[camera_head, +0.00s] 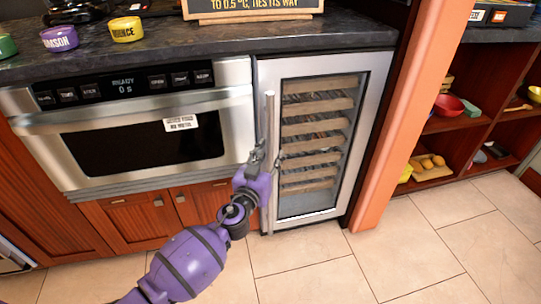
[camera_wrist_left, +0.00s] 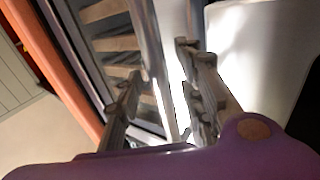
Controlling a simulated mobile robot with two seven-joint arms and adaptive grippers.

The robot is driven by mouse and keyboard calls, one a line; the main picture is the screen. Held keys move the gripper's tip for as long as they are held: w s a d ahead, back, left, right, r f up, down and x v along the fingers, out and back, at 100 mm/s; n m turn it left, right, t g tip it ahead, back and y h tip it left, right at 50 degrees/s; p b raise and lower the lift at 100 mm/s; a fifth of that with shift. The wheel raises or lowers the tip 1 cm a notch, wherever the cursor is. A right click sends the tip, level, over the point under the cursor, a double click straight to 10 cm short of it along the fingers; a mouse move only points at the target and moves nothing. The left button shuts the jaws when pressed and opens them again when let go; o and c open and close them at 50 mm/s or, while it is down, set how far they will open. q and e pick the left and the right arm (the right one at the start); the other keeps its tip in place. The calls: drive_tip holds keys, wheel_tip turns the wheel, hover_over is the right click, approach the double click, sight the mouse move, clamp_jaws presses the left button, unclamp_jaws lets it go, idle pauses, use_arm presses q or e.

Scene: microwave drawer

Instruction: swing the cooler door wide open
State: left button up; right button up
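The cooler (camera_head: 325,140) stands under the counter, with a steel-framed glass door (camera_head: 362,120) that looks shut. Wooden shelves show behind the glass. A vertical bar handle (camera_head: 270,115) runs along the door's left side. My left gripper (camera_head: 267,158) is at the handle's middle to lower part. In the left wrist view, the handle (camera_wrist_left: 155,55) passes between the two fingers of my left gripper (camera_wrist_left: 160,75). The fingers are apart, with visible gaps beside the bar. My right gripper is not in view.
A steel microwave drawer (camera_head: 150,125) is left of the cooler, above wooden cabinets (camera_head: 135,215). An orange post (camera_head: 410,110) stands close on the right, before open shelves (camera_head: 450,150). The tiled floor (camera_head: 330,265) in front is clear.

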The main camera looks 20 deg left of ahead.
use_arm(q)
drive_tip(key=shift+w, duration=0.4)
clamp_jaws()
